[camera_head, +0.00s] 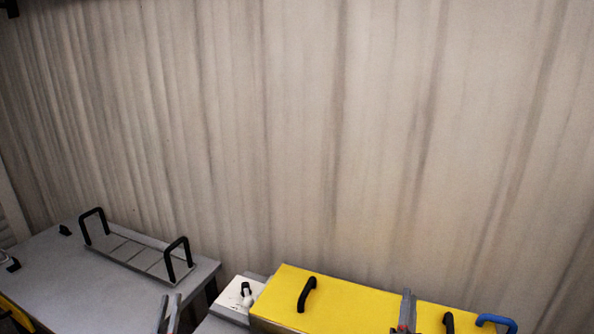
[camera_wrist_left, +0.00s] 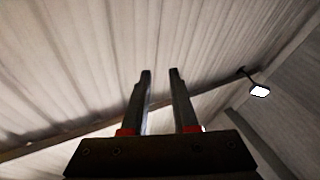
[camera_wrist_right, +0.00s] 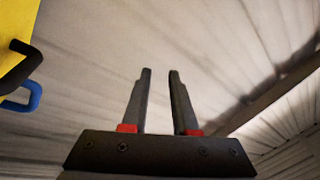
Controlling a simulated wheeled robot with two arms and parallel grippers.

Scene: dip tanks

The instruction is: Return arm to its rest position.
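My left gripper (camera_head: 170,298) shows at the bottom of the head view, in front of the grey bench. Its two fingers are apart with nothing between them in the left wrist view (camera_wrist_left: 160,75). My right gripper (camera_head: 406,294) shows at the bottom right of the head view, in front of the yellow box. In the right wrist view (camera_wrist_right: 160,75) its fingers are also apart and empty. Most of both arms is out of the head view.
A flat grey rack (camera_head: 130,252) with two black upright handles lies on the grey bench (camera_head: 75,283). A white unit (camera_head: 233,294) stands beside the yellow box (camera_head: 345,304), which has black handles and a blue handle (camera_head: 496,321). A corrugated wall (camera_head: 300,130) rises behind.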

